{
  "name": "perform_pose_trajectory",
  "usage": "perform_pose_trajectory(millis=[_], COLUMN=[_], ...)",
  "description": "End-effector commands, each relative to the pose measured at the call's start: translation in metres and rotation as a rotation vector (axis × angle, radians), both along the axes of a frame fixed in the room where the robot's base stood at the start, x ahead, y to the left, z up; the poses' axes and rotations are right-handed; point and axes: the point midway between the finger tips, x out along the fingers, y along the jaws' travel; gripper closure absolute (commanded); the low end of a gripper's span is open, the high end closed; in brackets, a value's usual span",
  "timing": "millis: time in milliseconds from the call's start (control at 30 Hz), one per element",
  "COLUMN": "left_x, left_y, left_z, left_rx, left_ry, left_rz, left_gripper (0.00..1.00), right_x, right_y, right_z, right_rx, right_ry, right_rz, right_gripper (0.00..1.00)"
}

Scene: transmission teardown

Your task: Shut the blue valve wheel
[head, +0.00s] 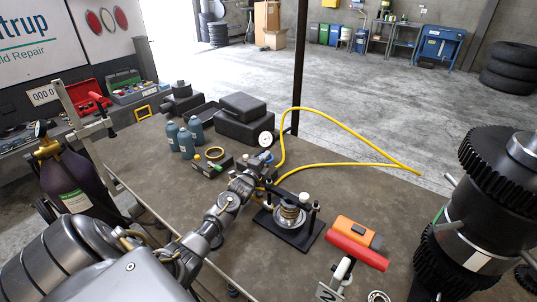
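The blue valve wheel (266,157) shows as a small blue patch just below a white round gauge (265,139) on the table. My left arm reaches in from the lower left, and my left gripper (258,168) is at the wheel, covering part of it. The fingers are too small and overlapped to tell whether they are open, shut or touching the wheel. How far the wheel is turned cannot be told. A yellow hose (331,164) loops away to the right from beside the valve.
A black fixture with a coil spring (291,215) stands close to my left gripper. Grey-blue bottles (186,143) and black cases (240,118) stand behind. An orange device (357,232), a red-headed tool (357,250) and a large gear assembly (478,215) are at right.

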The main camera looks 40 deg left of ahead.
Motion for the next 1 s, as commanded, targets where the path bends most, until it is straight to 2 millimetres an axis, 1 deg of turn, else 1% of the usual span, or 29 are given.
perform_pose_trajectory(millis=[33,200,367,600,767,1000], left_x=[0.007,0.02,0.025,0.025,0.025,0.025], left_y=[0.002,0.005,0.006,0.006,0.006,0.006], left_z=[0.001,0.0,0.0,0.0,0.0,-0.001], left_rx=[-0.001,0.0,0.0,0.001,0.0,0.001], left_ry=[0.001,0.0,0.0,0.0,0.0,0.0], left_rz=[0.002,0.002,0.0,0.0,0.001,-0.006], left_gripper=[0.79,0.79,0.79,0.79,1.0,1.0], right_x=[0.0,-0.004,-0.008,-0.009,-0.009,-0.009], right_y=[0.0,0.0,0.0,0.0,0.0,0.0], right_z=[0.002,0.005,0.005,0.005,0.005,0.003], right_rx=[0.0,0.0,0.0,-0.001,-0.001,-0.001], right_ry=[0.0,0.005,0.011,0.012,0.012,0.012], right_rz=[0.0,0.0,0.0,0.0,0.0,0.0], right_gripper=[0.53,0.53,0.53,0.53,0.53,0.53])
